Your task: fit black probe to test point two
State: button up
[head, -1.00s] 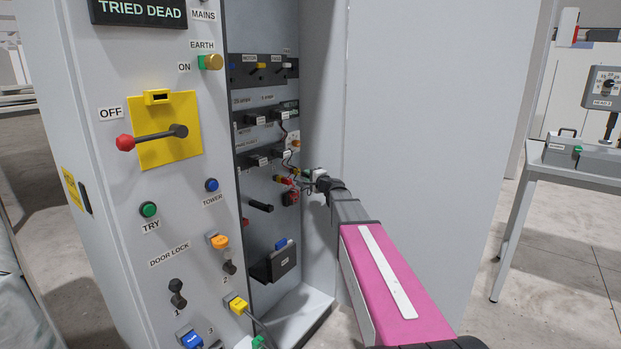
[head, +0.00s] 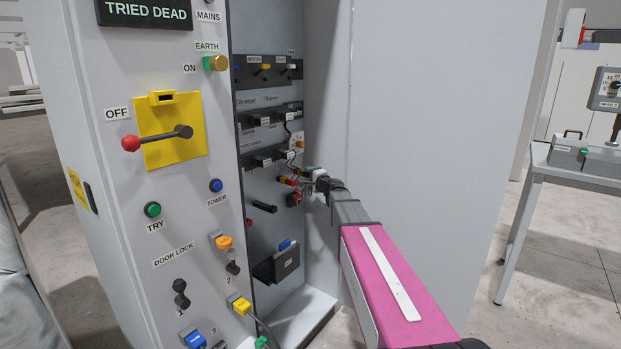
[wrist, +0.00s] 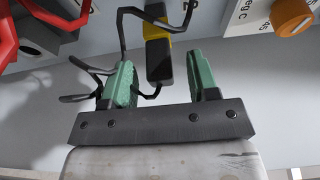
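My gripper (wrist: 163,85) is open, with its two green fingers apart. In the head view it (head: 314,175) is inside the open cabinet, near the small parts on the inner panel. In the wrist view a black piece with a yellow band (wrist: 158,58) shows between and beyond the fingertips, with clear gaps on both sides. It looks like the black probe, but I cannot tell for certain. A dark bent lead (wrist: 125,30) runs beside it. I cannot make out a label for test point two.
A red looped part (wrist: 62,18) is close at the upper left of the wrist view, and an orange knob (wrist: 291,14) at the upper right. The cabinet's side wall (head: 420,110) stands right of my arm. A black holder (head: 277,264) is lower on the panel.

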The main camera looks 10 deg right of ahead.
jog(key=shift+s, duration=0.1)
jog(key=v, duration=1)
jog(key=shift+s, duration=0.3)
jog(key=shift+d, duration=0.15)
